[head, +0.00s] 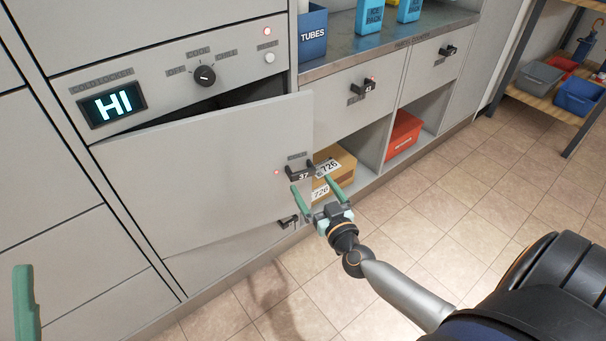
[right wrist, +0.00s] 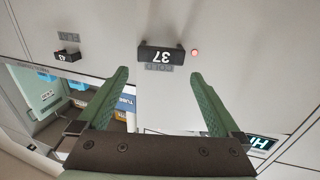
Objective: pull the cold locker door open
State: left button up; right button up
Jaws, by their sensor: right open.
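The cold locker door (head: 200,165) is a grey panel standing ajar, with a dark gap along its top and its right edge swung out. Its dark handle marked 37 (head: 299,173) is near the right edge, with a red light beside it. In the right wrist view the handle (right wrist: 160,55) is just beyond and between the fingertips. My right gripper (head: 311,183) is open and empty, close to the handle; contact cannot be told. It also shows in the right wrist view (right wrist: 158,75). One green finger of my left gripper (head: 25,300) shows at the lower left.
Above the door are a HI display (head: 112,104) and a dial (head: 205,76). Boxes (head: 335,168) and a red bin (head: 403,134) sit in open cubbies to the right. A counter (head: 340,55) holds a blue TUBES bin (head: 313,35). The tiled floor (head: 450,190) is clear.

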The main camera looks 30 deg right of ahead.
aim_at(304, 173)
jog(key=w, duration=0.2)
jog(key=w+b, duration=0.1)
jog(key=w, duration=0.1)
jog(key=w+d, duration=0.1)
jog(key=w, duration=0.1)
jog(key=shift+w, duration=0.35)
jog(key=shift+c, duration=0.2)
grip_shut()
